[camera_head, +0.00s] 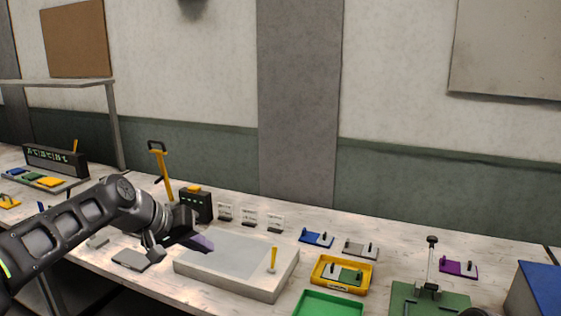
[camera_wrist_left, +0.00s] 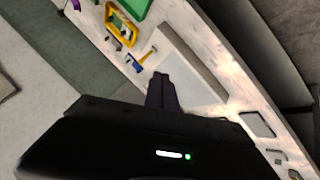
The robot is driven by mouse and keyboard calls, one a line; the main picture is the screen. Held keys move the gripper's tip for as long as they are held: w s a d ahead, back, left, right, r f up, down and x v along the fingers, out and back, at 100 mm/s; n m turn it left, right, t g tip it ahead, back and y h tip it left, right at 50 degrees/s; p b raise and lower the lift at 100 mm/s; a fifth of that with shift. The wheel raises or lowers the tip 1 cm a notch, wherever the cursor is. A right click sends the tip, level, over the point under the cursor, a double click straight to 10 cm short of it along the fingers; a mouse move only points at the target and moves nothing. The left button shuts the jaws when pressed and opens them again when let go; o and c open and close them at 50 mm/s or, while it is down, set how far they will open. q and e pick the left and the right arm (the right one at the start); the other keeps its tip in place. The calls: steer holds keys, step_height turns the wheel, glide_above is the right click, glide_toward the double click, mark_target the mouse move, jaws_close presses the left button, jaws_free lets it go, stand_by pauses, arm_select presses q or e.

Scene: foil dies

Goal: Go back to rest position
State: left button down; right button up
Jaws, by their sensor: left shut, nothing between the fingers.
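My left arm comes in from the left in the head view. Its gripper (camera_head: 200,243) is above the left edge of the white block with the grey top (camera_head: 283,287). The fingers are shut with nothing between them, and they also show together in the left wrist view (camera_wrist_left: 163,92). My right gripper is not in view.
A yellow tray (camera_head: 316,284) with small dies, a green tray (camera_head: 329,303) and a green press-like stand (camera_head: 431,285) are to the right. A blue box (camera_head: 540,288) is at the far right. A black box (camera_head: 196,205) and small cards stand behind the gripper.

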arm_select(q)
step_height(320, 180, down, 17)
steer(key=d+n+g, duration=0.1)
steer(key=g, duration=0.1)
steer(key=s+d+f+g+y, duration=0.1)
steer(key=s+f, duration=0.4)
steer(key=f, duration=0.6)
steer(key=s+d+f+g, duration=0.1)
steer(key=s+f, duration=0.4)
steer(key=f, duration=0.6)
steer(key=s+d+f+g, duration=0.1)
steer(key=s+f, duration=0.4)
steer(key=s, duration=0.4)
steer(key=s+d+f+n+g, duration=0.15)
steer(key=s+f, duration=0.25)
steer(key=s, duration=0.5)
steer(key=s+d+f, duration=0.2)
steer(key=s+f, duration=0.3)
steer(key=s, duration=0.5)
steer(key=shift+m+t, duration=0.25)
steer(key=shift+m, duration=0.6)
steer(key=w+d+r, duration=0.1)
steer(key=w, duration=0.2)
steer(key=w+d+r, duration=0.1)
steer(key=shift+w+d+r, duration=0.2)
steer(key=shift+d+r, duration=0.1)
steer(key=shift+r, duration=0.05)
